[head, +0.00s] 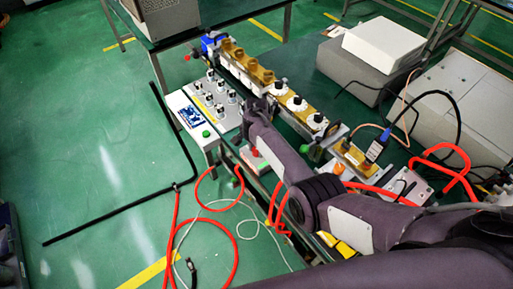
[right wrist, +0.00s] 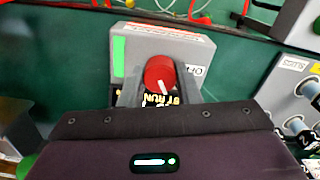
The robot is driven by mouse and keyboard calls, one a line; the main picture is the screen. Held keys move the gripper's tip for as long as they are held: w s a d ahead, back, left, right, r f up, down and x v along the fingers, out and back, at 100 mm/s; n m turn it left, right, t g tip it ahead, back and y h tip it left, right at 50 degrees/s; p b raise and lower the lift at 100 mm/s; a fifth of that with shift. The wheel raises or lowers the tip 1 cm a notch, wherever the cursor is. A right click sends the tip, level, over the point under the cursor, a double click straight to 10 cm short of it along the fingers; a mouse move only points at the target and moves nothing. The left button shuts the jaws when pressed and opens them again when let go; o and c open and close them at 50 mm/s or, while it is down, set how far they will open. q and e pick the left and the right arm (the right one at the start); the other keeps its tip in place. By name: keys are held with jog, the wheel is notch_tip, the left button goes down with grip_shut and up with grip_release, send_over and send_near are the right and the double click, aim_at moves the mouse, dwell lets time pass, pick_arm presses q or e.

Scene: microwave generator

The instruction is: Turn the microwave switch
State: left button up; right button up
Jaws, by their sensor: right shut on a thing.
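The switch is a red round knob (right wrist: 160,73) with a white pointer line, on a grey box (right wrist: 205,50) with a green strip and a lettered dial plate. In the right wrist view, my right gripper (right wrist: 158,84) has one grey finger on each side of the knob and is shut on it. The pointer line points down and slightly right in that view. Part of the lettering is hidden by the fingers and gripper body. My left gripper is not in view.
A row of brass-coloured waveguide parts (head: 248,62) runs along the bench. A panel with several black-topped knobs (head: 214,92) stands left of my arm. Red cables (head: 237,240) hang at the front. Grey instrument boxes (head: 357,62) stand at the back right.

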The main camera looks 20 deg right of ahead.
jog(key=o, duration=0.7)
notch_tip(320, 180, up, 8)
jog(key=shift+f, duration=0.1)
dwell(0.3)
jog(key=shift+f, duration=0.1)
dwell(0.3)
